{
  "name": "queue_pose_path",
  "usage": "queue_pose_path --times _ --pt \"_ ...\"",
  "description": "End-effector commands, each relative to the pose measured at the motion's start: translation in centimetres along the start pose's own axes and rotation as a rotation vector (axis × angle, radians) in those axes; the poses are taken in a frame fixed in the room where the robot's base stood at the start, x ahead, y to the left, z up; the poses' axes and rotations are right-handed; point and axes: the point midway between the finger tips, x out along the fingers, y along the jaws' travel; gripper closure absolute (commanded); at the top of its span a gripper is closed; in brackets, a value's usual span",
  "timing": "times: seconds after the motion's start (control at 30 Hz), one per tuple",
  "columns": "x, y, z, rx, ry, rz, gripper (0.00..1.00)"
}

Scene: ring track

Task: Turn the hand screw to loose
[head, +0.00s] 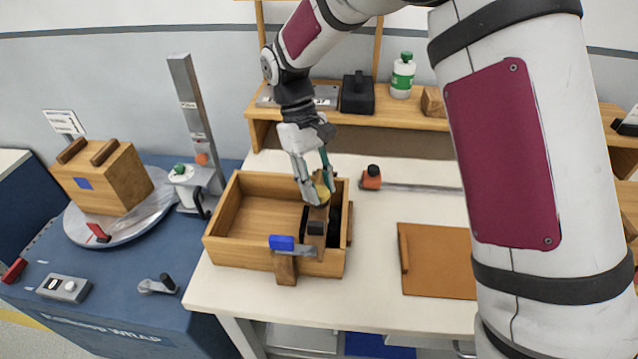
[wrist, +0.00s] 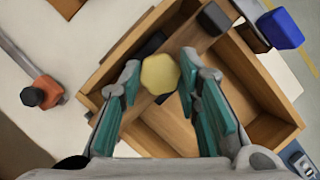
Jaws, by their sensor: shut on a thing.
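The hand screw shows as a yellow faceted knob (wrist: 160,74) between my fingertips in the wrist view. In the head view the same yellow knob (head: 322,191) is partly covered by my fingers. My gripper (head: 317,194) points down over the right part of an open wooden box (head: 227,250). Its teal-padded fingers (wrist: 160,82) are shut on the knob, one on each side. A wooden piece (wrist: 190,42) lies by the knob across the box. The screw's shaft below the knob is hidden, and its tightness cannot be told.
A clamp with a blue end (head: 282,243) sits on the box's front wall. An orange bar clamp (head: 371,178) lies behind the box. A brown board (head: 435,262) lies to the right. A turntable with a wooden case (head: 103,177) stands left.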

Motion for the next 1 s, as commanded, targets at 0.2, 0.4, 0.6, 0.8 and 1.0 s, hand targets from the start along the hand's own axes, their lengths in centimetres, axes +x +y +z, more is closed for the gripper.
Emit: queue_pose_path --times 0.2,0.4,0.6,0.8,1.0 --pt "-0.01 -0.21 0.07 -0.192 -0.002 0.080 0.97" --pt "-0.02 -0.30 0.13 -0.368 -0.004 0.153 0.97" --pt "0.00 -0.41 0.20 -0.543 -0.004 0.225 0.97" --pt "0.02 -0.48 0.29 -0.717 -0.006 0.298 0.97" --pt "0.04 -0.55 0.38 -0.894 -0.007 0.372 0.97"
